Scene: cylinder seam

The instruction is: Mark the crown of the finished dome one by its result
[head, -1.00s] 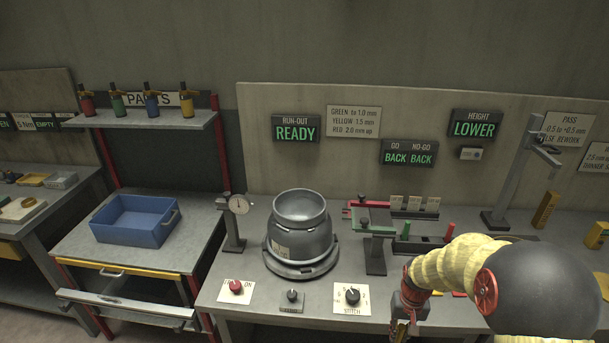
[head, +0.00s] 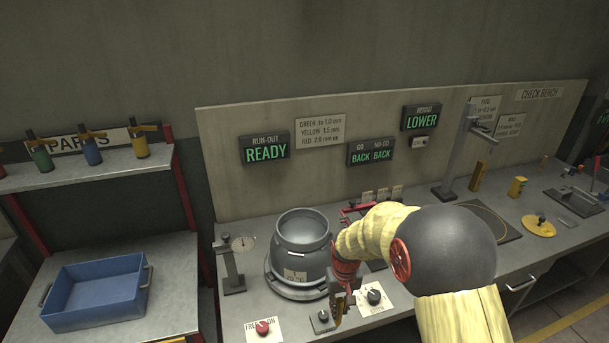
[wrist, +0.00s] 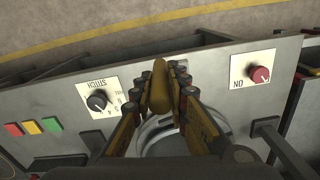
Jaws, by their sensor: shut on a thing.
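The grey metal dome (head: 303,232), with an open neck and a pale label, stands upright on a round turntable (head: 292,290) at the bench front. My gripper (head: 343,302) is just right of it, near the front edge, pointing down. In the wrist view my gripper (wrist: 160,95) is shut on a yellow-brown stick (wrist: 159,92), held between the fingers. A pale curved ring, partly hidden, shows beneath the fingers. The run-out display (head: 265,149) reads READY and the height display (head: 421,117) reads LOWER. The go and no-go display (head: 371,152) reads BACK BACK.
A dial gauge on a stand (head: 238,258) is left of the dome. A red knob (head: 262,328), a small dark knob (head: 323,316) and a stitch dial (head: 374,297) line the front edge. A blue bin (head: 97,291) is at left. Red, yellow and green pads (wrist: 31,127) show in the wrist view.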

